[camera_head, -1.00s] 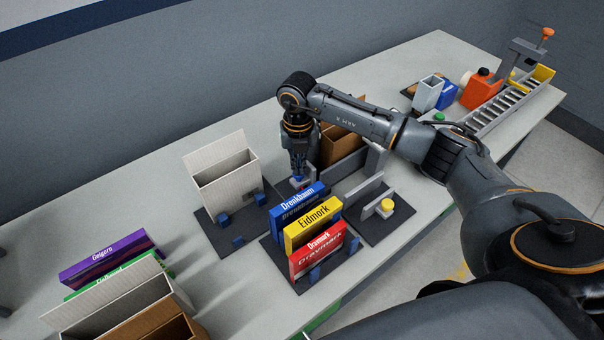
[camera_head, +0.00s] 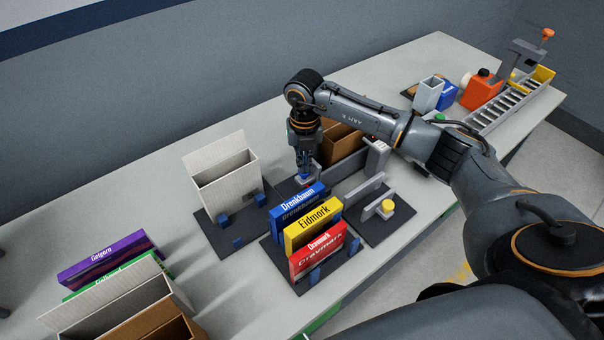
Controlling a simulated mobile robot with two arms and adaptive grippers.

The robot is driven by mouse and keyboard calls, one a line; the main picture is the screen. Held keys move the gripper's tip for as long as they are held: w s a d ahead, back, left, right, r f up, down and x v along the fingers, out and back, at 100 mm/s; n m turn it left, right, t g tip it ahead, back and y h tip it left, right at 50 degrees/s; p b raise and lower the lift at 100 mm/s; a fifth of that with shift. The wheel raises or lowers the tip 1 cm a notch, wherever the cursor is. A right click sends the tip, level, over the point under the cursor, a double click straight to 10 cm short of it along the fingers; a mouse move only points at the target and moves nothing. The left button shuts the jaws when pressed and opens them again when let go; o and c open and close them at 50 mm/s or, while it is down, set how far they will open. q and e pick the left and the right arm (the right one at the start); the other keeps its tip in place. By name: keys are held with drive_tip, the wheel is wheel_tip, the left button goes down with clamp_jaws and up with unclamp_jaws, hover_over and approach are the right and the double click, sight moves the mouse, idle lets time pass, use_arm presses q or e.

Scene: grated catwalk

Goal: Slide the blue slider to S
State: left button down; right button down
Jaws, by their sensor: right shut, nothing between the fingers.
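My right gripper (camera_head: 304,174) points down, shut, with its fingertips just behind the blue Drenkbaum box (camera_head: 299,205). A small blue patch shows at the fingertips. I cannot tell whether it is the blue slider or part of the gripper, nor whether the fingers touch the slider. A grey rail-like fixture (camera_head: 364,189) stands to the right of the gripper. No S mark can be read. My left gripper is not in view.
Yellow Eidmark (camera_head: 313,224) and red Draymark (camera_head: 318,251) boxes stand in front of the gripper. An open white carton (camera_head: 226,184) stands left, a brown carton (camera_head: 340,142) behind. A yellow knob (camera_head: 387,206) sits right. Bare table (camera_head: 215,285) lies front left.

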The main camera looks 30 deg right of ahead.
sight(315, 162)
drive_tip(key=shift+w+d+f+b, duration=0.15)
drive_tip(key=shift+d+b, duration=0.25)
drive_tip(key=shift+d, duration=1.25)
idle(0.4)
drive_tip(key=shift+r+p, duration=1.95)
drive_tip(key=shift+r, duration=1.2)
drive_tip(key=shift+f, duration=0.1)
